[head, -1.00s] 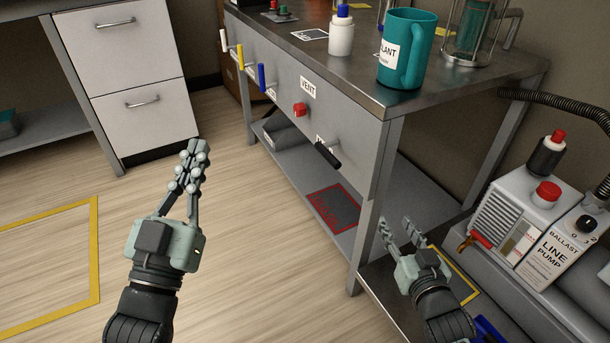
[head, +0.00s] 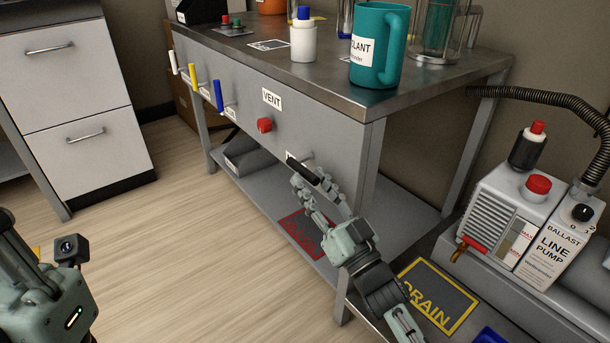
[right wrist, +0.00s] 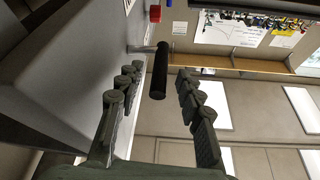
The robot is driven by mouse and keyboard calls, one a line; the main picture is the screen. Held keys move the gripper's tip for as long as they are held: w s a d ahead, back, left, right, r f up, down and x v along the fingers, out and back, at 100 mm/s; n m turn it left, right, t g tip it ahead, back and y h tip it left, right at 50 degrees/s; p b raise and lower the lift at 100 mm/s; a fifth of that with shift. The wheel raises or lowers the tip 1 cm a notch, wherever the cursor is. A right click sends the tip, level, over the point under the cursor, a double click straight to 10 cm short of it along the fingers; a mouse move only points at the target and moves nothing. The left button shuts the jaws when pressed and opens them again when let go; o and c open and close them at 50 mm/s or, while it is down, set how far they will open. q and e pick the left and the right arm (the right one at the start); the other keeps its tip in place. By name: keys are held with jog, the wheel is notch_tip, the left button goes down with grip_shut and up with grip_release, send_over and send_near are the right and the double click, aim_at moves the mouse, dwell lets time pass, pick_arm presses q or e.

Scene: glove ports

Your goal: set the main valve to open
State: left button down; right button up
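A black bar handle (head: 303,171) sticks out on a thin stem from the bench's grey front panel, below and right of the red VENT knob (head: 264,125). The label behind the handle is mostly hidden and I cannot read it. My right gripper (head: 311,187) is at this handle with its fingers spread. In the right wrist view the black handle (right wrist: 160,72) stands between the two open fingers, with a gap to each. My left gripper's housing (head: 50,305) shows at the lower left edge; its fingers cannot be made out.
White, yellow and blue levers (head: 218,96) line the panel's left part. A teal mug (head: 377,50) and a white bottle (head: 303,38) stand on the bench top. The line pump (head: 520,210) is at right, beside a yellow-framed DRAIN mark (head: 437,298). Open floor lies at left.

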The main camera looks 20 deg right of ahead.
jog(key=shift+x, duration=1.3)
jog(key=shift+f, duration=0.1)
grip_shut()
